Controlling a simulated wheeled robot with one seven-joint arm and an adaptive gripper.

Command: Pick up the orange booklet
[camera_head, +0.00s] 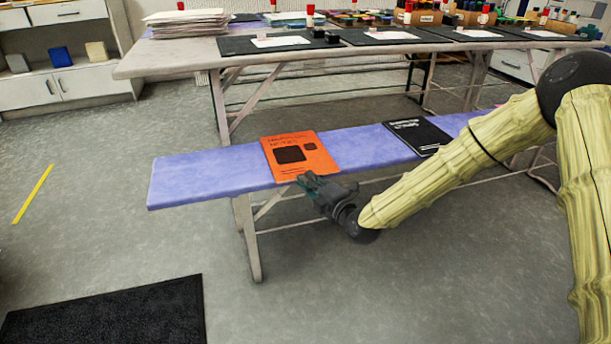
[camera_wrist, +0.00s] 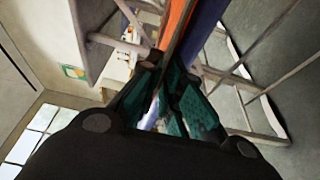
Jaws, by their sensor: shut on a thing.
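The orange booklet (camera_head: 298,157) lies on the blue bench (camera_head: 205,178), with dark print on its cover. Its near edge reaches the bench's front edge. My gripper (camera_head: 312,182) is at this near edge, low and in front of the bench. In the wrist view the booklet shows edge-on as an orange strip (camera_wrist: 174,22) running down to my fingertips (camera_wrist: 165,68). The fingers are shut on the booklet's edge. The exact contact is small and partly hidden by the fingers.
A black booklet (camera_head: 417,136) lies on the bench to the right. Behind stands a long table (camera_head: 180,62) with black mats, paper stacks and several small items. My arm crosses the right side. Open floor (camera_head: 110,230) lies to the left, with a dark mat (camera_head: 110,318) in front.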

